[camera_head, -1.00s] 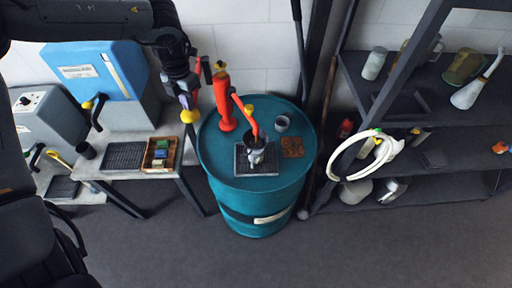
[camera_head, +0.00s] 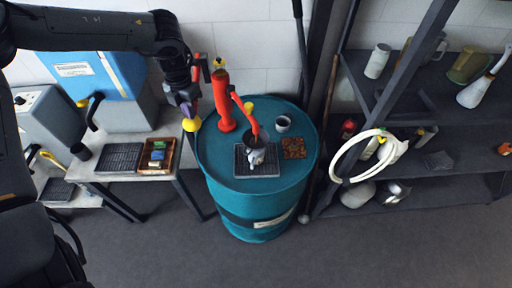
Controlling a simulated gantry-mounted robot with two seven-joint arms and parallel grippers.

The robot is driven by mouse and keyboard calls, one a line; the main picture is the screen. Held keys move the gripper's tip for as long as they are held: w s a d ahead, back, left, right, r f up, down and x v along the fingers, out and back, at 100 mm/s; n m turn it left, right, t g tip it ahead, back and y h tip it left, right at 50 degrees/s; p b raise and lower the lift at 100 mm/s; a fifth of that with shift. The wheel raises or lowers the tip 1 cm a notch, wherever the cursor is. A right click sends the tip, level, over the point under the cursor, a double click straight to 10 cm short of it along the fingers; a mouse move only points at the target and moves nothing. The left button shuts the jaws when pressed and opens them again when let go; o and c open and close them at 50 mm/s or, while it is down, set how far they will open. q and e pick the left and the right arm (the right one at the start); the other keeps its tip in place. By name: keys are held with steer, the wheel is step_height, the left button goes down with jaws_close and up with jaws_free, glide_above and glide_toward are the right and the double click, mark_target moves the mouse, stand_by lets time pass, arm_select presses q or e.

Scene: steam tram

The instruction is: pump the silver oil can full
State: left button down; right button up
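The silver oil can (camera_head: 257,157) stands on a black grate (camera_head: 242,166) on top of the teal drum (camera_head: 258,206). A dark funnel-like cup (camera_head: 258,135) sits directly above it, at the end of the red pump's spout, and partly hides it. The red pump (camera_head: 223,101) rises from the drum's back left. Its lever with a yellow knob (camera_head: 191,125) hangs left of the pump body. My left gripper (camera_head: 187,106) is at this lever just above the knob and appears shut on it; the fingers are partly hidden. My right gripper is not in view.
A grey cup (camera_head: 283,123) and a rusty-brown square (camera_head: 294,148) lie right of the grate. A bench with a blue machine (camera_head: 91,73) and a wooden tray (camera_head: 157,168) stands left. A shelf with a white hose loop (camera_head: 338,163) stands right. The floor in front is clear.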

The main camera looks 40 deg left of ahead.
arm_select(q)
steer(key=shift+s+f+b, duration=0.1)
steer(key=shift+f+b, duration=0.3)
steer(key=shift+f, duration=0.45)
steer(key=shift+r+p, duration=2.4)
steer(key=shift+r, duration=0.95)
step_height(320, 180, up, 9)
steer(key=p, duration=0.6)
steer(key=shift+p, duration=0.35)
